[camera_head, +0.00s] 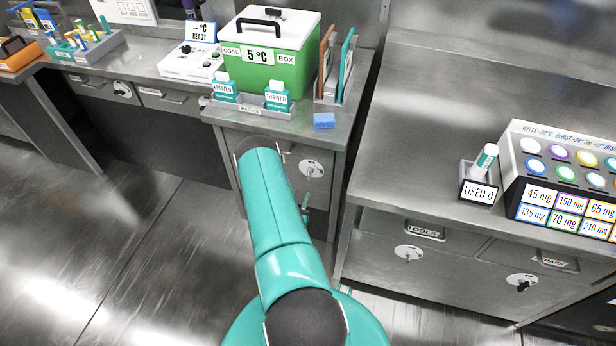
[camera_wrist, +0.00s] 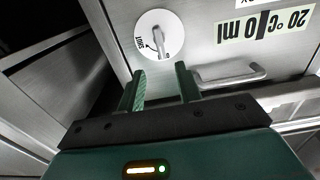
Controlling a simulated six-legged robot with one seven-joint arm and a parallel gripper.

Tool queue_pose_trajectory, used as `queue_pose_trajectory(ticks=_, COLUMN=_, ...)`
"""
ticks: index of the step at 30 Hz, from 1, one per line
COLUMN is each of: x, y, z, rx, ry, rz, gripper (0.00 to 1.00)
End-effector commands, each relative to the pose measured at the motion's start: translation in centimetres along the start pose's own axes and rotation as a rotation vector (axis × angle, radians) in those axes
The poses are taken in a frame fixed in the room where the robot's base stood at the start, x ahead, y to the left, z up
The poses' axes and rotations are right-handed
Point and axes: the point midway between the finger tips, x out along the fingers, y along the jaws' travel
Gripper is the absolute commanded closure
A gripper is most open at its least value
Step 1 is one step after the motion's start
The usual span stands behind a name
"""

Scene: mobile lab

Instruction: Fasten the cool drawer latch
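In the wrist view a round white latch dial (camera_wrist: 150,30) with a metal turn lever (camera_wrist: 159,42) sits on a steel drawer front, just beyond my fingertips. My gripper (camera_wrist: 160,70) is open, with its two green fingers apart and nothing between them. The lever lies a little ahead of the gap, apart from the fingers. In the head view a white latch dial (camera_head: 312,169) shows on the drawer unit under the green cool box (camera_head: 270,62).
A drawer handle (camera_wrist: 230,76) stands out right of the dial, close to my right finger. A rack (camera_head: 250,108) with two bottles and a blue block (camera_head: 324,120) sit above the drawer. The right bench (camera_head: 420,130) stands close by. Open floor (camera_head: 110,260) lies left.

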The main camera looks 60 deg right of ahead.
Motion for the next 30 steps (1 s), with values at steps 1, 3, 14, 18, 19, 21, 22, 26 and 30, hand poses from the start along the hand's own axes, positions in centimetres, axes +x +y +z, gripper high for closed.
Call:
queue_pose_trajectory(ticks=1, x=1.1, y=0.1, z=-0.1, rx=0.002, ry=0.003, rz=0.002, gripper=0.65)
queue_pose_trajectory(ticks=3, x=2.5, y=0.1, z=-0.1, rx=0.001, ry=0.003, rz=0.002, gripper=0.65)
queue_pose_trajectory(ticks=14, x=9.0, y=0.1, z=0.0, rx=0.001, ry=0.001, rz=0.001, gripper=0.65)
queue_pose_trajectory(ticks=18, x=10.3, y=0.0, z=0.0, rx=0.0, ry=0.0, rz=0.0, gripper=0.65)
queue_pose_trajectory(ticks=19, x=10.4, y=0.0, z=0.0, rx=0.0, ry=0.0, rz=0.0, gripper=0.65)
queue_pose_trajectory(ticks=21, x=10.6, y=0.0, z=0.0, rx=-0.001, ry=0.0, rz=-0.001, gripper=0.65)
queue_pose_trajectory(ticks=22, x=10.7, y=0.0, z=0.0, rx=-0.001, ry=-0.001, rz=-0.001, gripper=0.65)
queue_pose_trajectory(ticks=26, x=10.7, y=0.0, z=0.0, rx=-0.001, ry=-0.001, rz=-0.001, gripper=0.65)
queue_pose_trajectory(ticks=30, x=10.6, y=0.0, z=0.0, rx=-0.001, ry=-0.001, rz=-0.001, gripper=0.81)
